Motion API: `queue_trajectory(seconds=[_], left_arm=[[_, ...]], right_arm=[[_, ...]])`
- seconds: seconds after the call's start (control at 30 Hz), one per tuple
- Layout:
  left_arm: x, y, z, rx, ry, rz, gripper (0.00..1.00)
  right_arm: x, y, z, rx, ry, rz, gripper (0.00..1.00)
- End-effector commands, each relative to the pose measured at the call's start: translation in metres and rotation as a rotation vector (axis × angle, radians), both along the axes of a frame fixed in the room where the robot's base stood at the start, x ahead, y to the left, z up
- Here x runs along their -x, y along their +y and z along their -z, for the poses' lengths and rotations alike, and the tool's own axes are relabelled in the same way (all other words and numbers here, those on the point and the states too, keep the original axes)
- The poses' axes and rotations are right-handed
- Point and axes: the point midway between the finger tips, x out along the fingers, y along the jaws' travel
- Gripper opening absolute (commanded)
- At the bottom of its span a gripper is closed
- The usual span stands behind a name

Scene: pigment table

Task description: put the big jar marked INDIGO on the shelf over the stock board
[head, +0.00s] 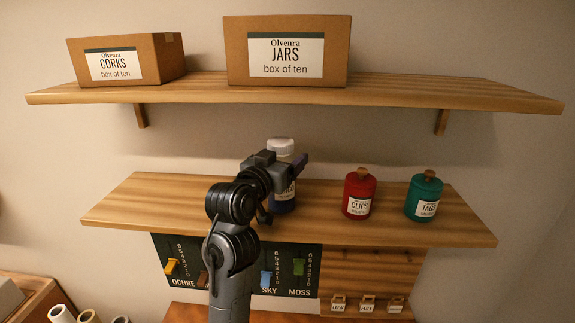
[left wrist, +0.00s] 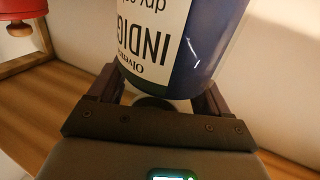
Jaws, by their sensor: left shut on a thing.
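The big INDIGO jar (head: 284,204) has a white lid, a white label and a dark blue body. It is upright at the lower shelf (head: 160,200), over the dark stock board (head: 292,266). I cannot tell whether its base touches the wood. My left gripper (head: 287,168) is shut on the jar and hides part of it. The left wrist view shows the jar (left wrist: 206,45) between the jaws (left wrist: 150,95), its label upside down in the picture. My right gripper is not in view.
A red CLIPS jar (head: 358,193) and a green TAGS jar (head: 424,196) stand to the right on the same shelf. The upper shelf (head: 420,93) holds a CORKS box (head: 125,60) and a JARS box (head: 287,50). The lower shelf's left part is clear.

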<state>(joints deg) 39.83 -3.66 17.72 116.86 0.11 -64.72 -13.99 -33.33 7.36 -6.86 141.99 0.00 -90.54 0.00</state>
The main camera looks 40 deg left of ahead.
Motion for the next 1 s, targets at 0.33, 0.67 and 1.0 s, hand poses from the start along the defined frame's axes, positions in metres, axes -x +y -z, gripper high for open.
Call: queue_trajectory(seconds=[0.33,0.67,1.0], left_arm=[[0.001,0.000,0.000,-0.002,-0.004,0.000,0.04],[0.000,0.000,0.001,0.000,-0.001,0.000,1.00],[0.015,-0.003,0.001,-0.002,-0.002,-0.001,1.00]], right_arm=[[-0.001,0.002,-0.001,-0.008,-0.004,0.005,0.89],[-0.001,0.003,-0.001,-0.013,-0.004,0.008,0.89],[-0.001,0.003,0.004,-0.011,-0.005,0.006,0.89]])
